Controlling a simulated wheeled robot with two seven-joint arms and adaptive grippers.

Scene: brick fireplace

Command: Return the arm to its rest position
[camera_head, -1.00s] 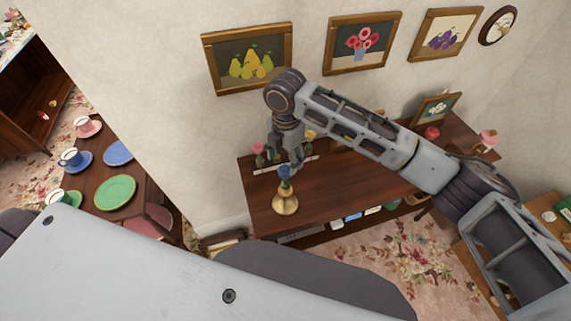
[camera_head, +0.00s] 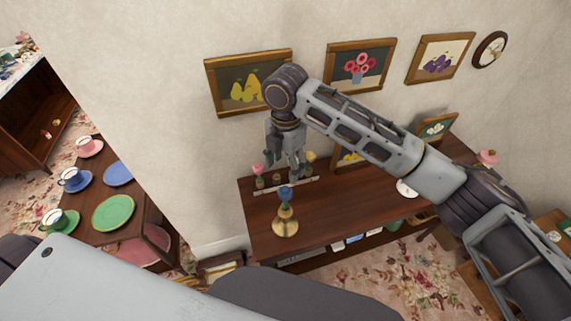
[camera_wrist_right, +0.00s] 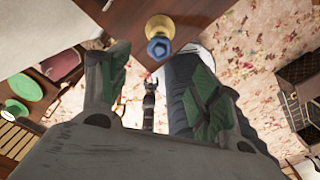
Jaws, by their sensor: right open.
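My right arm reaches in from the right over the dark wooden sideboard (camera_head: 345,208) in the head view. Its gripper (camera_head: 286,160) points down above the sideboard, near the wall. The right gripper is open and empty; in the right wrist view its two green-padded fingers (camera_wrist_right: 150,95) stand wide apart. A brass candlestick with a blue top (camera_head: 285,222) stands upright on the sideboard's left part, in front of the gripper and apart from it. The same candlestick shows in the right wrist view (camera_wrist_right: 160,35), beyond the fingers.
Pink and yellow flower-like pieces (camera_head: 258,172) stand behind the candlestick on a pale strip (camera_head: 284,184). Framed pictures (camera_head: 248,85) hang on the wall close behind the arm. A small table with a green plate (camera_head: 113,212) and cups is at left. A leaning frame (camera_head: 437,127) stands at right.

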